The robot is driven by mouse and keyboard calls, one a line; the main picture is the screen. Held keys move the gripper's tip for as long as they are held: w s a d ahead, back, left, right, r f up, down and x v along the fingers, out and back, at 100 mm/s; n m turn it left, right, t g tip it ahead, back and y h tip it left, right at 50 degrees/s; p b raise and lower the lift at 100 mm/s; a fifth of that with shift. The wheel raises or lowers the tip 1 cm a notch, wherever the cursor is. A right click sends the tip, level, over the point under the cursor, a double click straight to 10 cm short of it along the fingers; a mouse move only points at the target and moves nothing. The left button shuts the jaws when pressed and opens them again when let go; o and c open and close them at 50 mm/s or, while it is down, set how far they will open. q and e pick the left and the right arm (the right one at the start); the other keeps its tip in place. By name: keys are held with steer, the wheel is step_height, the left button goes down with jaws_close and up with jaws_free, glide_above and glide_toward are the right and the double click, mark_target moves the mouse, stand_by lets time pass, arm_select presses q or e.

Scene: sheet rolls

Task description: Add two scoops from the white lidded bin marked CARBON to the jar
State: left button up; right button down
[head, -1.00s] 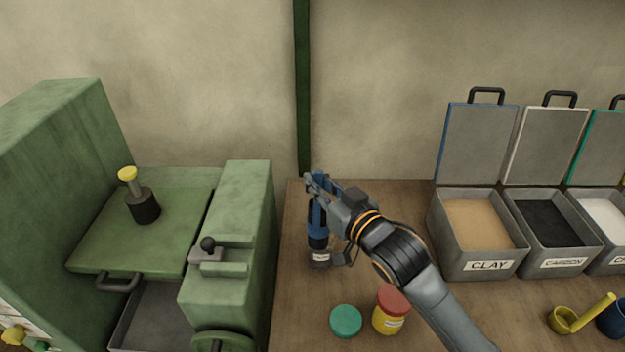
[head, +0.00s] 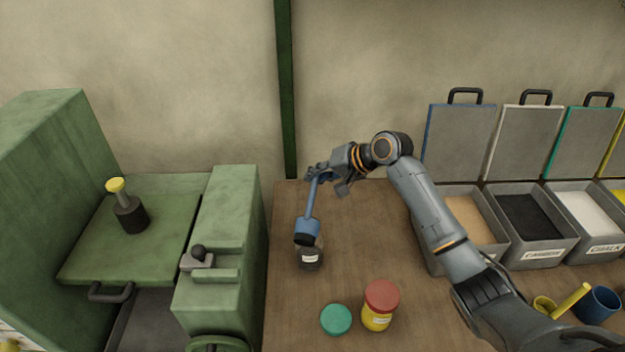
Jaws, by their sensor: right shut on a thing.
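The jar (head: 310,258), small and clear with a white label and dark material inside, stands on the table left of centre. My right gripper (head: 315,175) is shut on the handle of a blue scoop (head: 308,229) above the jar. The handle points up and the scoop's cup is tipped down over the jar's mouth, with its dark opening facing the front. The cup hides much of the jar's top. The bin marked CARBON (head: 542,254) stands at right, its white-edged lid (head: 525,142) raised, dark powder inside. My left gripper is not in view.
The clay bin (head: 436,258), partly hidden by my right arm, and chalk bin (head: 600,248) flank the carbon bin. A red-lidded yellow jar (head: 380,306), green lid (head: 336,320), yellow scoop (head: 570,300) and blue cup (head: 597,305) lie in front. A green machine (head: 215,240) stands left.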

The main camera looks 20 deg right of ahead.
steer(key=f+g, duration=0.1)
steer(key=w+f+m, duration=0.1)
steer(key=shift+w+d+f+g+y, duration=0.25)
steer(key=shift+d+f+g+y, duration=0.05)
steer(key=shift+d+g+y, duration=0.1)
arm_select(q)
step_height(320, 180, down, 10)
steer(key=b, duration=0.8)
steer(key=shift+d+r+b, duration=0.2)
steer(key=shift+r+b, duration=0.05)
steer(key=shift+b, duration=0.1)
arm_select(e)
step_height(320, 180, down, 6)
steer(key=w+m+g+y, duration=0.1)
steer(key=m+g+y, duration=0.1)
steer(key=g, duration=0.1)
steer(key=shift+w+d+f+m+g, duration=0.25)
steer(key=shift+d+m+g, duration=0.05)
steer(key=shift+d+m, duration=0.1)
